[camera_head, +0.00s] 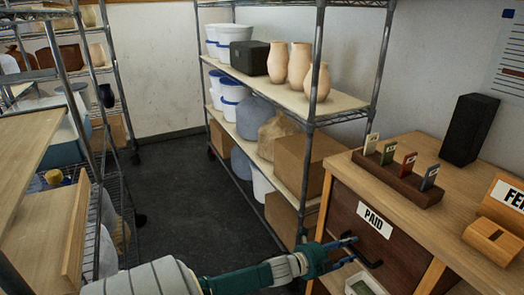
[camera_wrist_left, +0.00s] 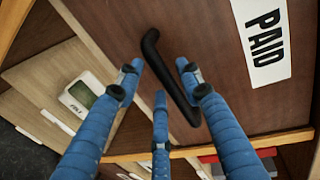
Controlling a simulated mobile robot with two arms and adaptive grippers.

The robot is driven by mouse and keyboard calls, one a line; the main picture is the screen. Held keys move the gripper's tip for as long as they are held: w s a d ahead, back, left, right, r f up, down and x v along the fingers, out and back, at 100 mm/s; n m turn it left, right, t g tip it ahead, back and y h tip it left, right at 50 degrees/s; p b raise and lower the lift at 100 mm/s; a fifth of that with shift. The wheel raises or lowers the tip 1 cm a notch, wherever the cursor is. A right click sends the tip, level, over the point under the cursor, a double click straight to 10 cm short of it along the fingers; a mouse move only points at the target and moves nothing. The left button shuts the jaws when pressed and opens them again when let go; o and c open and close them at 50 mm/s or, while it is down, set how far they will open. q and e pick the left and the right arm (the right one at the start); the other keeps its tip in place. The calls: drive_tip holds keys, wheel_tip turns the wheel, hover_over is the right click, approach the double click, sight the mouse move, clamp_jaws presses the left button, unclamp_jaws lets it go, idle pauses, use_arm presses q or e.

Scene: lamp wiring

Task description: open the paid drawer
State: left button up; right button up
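The paid drawer (camera_head: 347,208) has a dark brown front with a white PAID label (camera_head: 375,219), and it looks flush with its wooden cabinet. Its black bar handle (camera_head: 371,263) is low on the front. In the left wrist view the handle (camera_wrist_left: 178,88) runs slantwise, with the PAID label (camera_wrist_left: 265,40) to its right. My left gripper (camera_head: 347,249) is at the handle. Its blue fingers (camera_wrist_left: 159,80) are spread, with two on either side of the handle and a third below; contact cannot be told. My right gripper is not in view.
The cabinet top (camera_head: 420,167) bears a card holder (camera_head: 400,178), a black block (camera_head: 469,129) and a wooden slotted box (camera_head: 492,241). A small device with a screen (camera_head: 365,287) lies below the drawer. Metal shelves (camera_head: 312,125) stand behind; dark floor (camera_head: 185,200) is clear between racks.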

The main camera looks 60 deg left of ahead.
use_arm(q)
drive_tip(key=d+r+p+v, duration=0.1)
drive_tip(key=p+v, duration=0.4)
drive_tip(key=v, duration=0.5)
drive_tip(key=s+f+n+g+y, duration=0.1)
drive_tip(key=s+f+n+g, duration=0.2)
drive_tip(key=f, duration=0.6)
drive_tip(key=s+f+n+g+y, duration=0.1)
drive_tip(key=s+f+n, duration=0.2)
drive_tip(key=s+f, duration=0.45)
drive_tip(key=s+d+f+n+g, duration=0.2)
drive_tip(key=s+d+f+n, duration=0.1)
drive_tip(key=s+f, duration=0.4)
drive_tip(key=s+d+f+n+g+p, duration=0.1)
drive_tip(key=s+d+f+n+g, duration=0.2)
drive_tip(key=s+f, duration=0.4)
wheel_tip(320, 180, down, 3)
drive_tip(key=shift+f, duration=0.1)
